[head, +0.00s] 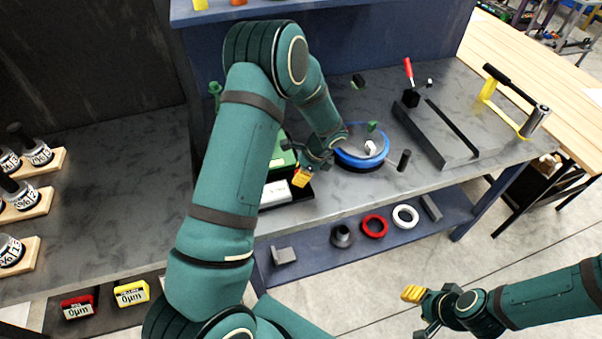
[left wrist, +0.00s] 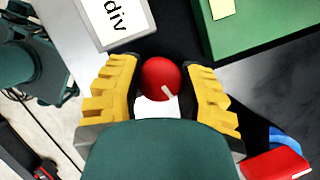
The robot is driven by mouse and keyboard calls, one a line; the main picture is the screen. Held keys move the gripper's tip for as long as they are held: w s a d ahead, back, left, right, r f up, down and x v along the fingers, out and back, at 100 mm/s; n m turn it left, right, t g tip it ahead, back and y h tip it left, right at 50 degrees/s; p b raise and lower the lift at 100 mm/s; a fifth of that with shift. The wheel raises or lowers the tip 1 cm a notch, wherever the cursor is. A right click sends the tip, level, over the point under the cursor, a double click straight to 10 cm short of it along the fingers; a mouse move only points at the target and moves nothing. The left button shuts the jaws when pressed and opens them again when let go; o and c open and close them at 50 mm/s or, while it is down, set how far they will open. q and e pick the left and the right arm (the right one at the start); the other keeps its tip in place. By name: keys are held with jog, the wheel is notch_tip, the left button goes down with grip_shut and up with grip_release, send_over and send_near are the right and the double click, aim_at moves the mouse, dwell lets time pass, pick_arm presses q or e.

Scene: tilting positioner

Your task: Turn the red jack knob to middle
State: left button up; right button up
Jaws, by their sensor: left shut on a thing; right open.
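The red jack knob (left wrist: 158,78) is a round red ball with a pale pointer line on its face, in the left wrist view. The line points down and to the right in that picture. My left gripper (left wrist: 160,85) has its yellow fingers on both sides of the knob and is shut on it. In the head view my left gripper (head: 303,177) is at the bench's front edge, beside a green box (head: 283,155); it largely hides the knob there. My right gripper (head: 414,294) is open and empty at the lower right, over the floor.
Rings, one red (head: 374,226), lie on the lower shelf. A dark rail (head: 436,134) lies farther right.

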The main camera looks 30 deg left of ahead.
pick_arm(q)
jog(key=n+g+b, duration=0.1)
jog(key=n, duration=0.3)
jog(key=shift+f+h, duration=0.15)
jog(key=shift+h, duration=0.25)
jog(key=n+g+h+b, duration=0.1)
jog(key=n, duration=0.3)
jog(key=n+h, duration=0.1)
jog(key=n, duration=0.2)
jog(key=shift+g, duration=0.4)
jog(key=shift+s+n+h+b, duration=0.1)
jog(key=shift+n+h+b, duration=0.55)
jog(key=shift+n, duration=1.05)
jog(key=shift+h, duration=0.25)
jog(key=o, duration=1.1)
jog(key=shift+o, duration=0.5)
